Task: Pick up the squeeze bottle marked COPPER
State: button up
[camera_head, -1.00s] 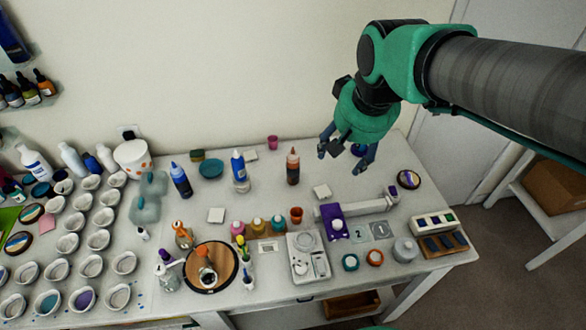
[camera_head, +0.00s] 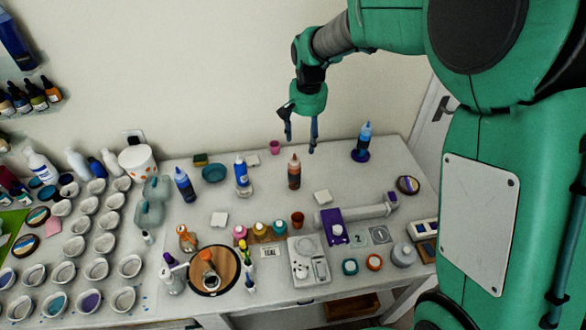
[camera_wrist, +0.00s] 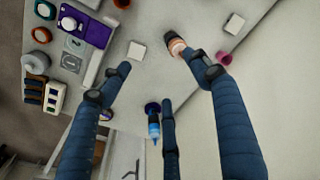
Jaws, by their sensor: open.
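A brown squeeze bottle with an orange cap (camera_head: 294,172) stands upright in the middle rear of the table in the head view; its marking is too small to read. My gripper (camera_head: 300,144) is open and empty, fingers pointing down, above and slightly right of this bottle, apart from it in the head view. In the wrist view my gripper (camera_wrist: 163,80) shows its spread fingers. The brown bottle (camera_wrist: 177,46) shows there by the tip of the right finger, which hides part of it.
A pink cup (camera_head: 275,147) is behind, a white square (camera_head: 323,197) in front. The left side is crowded with small cups.

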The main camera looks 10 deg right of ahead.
jog(key=g+p, duration=0.1)
send_over(293, 159)
jog(key=shift+m, duration=0.4)
jog(key=f, duration=1)
jog(key=shift+w+f, duration=0.2)
jog(key=shift+w, duration=0.05)
jog(key=shift+d+f, duration=0.1)
jog(key=shift+f, duration=4.2)
jog(key=shift+s+d+f+b, duration=0.15)
jog(key=shift+f+b, duration=0.3)
jog(key=shift+f, duration=2.15)
